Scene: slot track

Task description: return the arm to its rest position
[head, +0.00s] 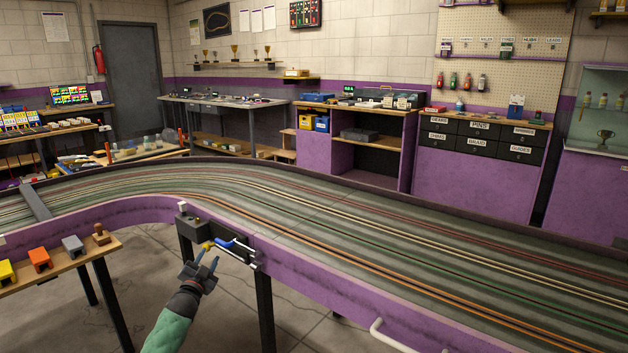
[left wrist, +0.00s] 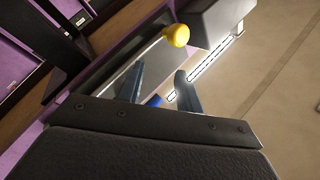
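My left gripper (head: 208,257) is at the purple side wall of the slot track, in front of a dark box with a small ledge. Its two dark fingers stand apart with nothing held between them. In the left wrist view the fingers (left wrist: 158,82) are also spread. A yellow knob (head: 207,246) is just past the fingertips; it shows as a yellow ball in the left wrist view (left wrist: 176,35). A blue-handled item (head: 228,243) lies just right of the fingertips. Part of something blue (left wrist: 155,101) shows between the fingers. My right gripper is in neither view.
The slot track (head: 330,222) curves across the middle and runs to the lower right. A wooden side table (head: 62,262) with yellow, orange and grey blocks stands at the left. A white rail (head: 395,338) sticks out from the track wall. Open floor lies below the gripper.

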